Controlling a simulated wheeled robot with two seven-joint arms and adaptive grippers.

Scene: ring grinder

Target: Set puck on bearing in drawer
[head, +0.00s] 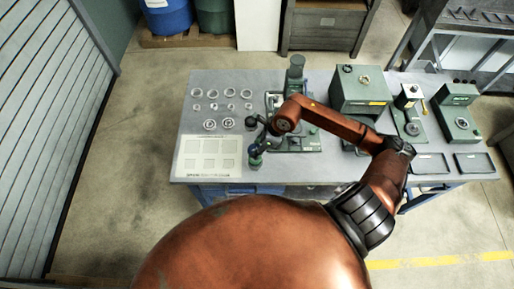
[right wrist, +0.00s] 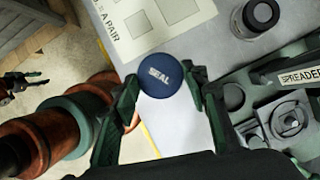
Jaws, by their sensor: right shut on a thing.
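In the head view this gripper (head: 256,150) is over the table's front, at the right edge of the white sheet; the puck is hard to make out there. Several metal rings (head: 222,107) lie in rows at the table's left; I cannot tell which is the bearing. No open drawer with a bearing can be made out.
The white sheet (head: 209,158) lies at the table's front left. A green machine (head: 297,78) stands partly behind my right arm. A green cabinet (head: 360,88), smaller green devices (head: 458,112) and dark trays (head: 474,163) stand to the right. A spreader (right wrist: 296,78) shows in the wrist view.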

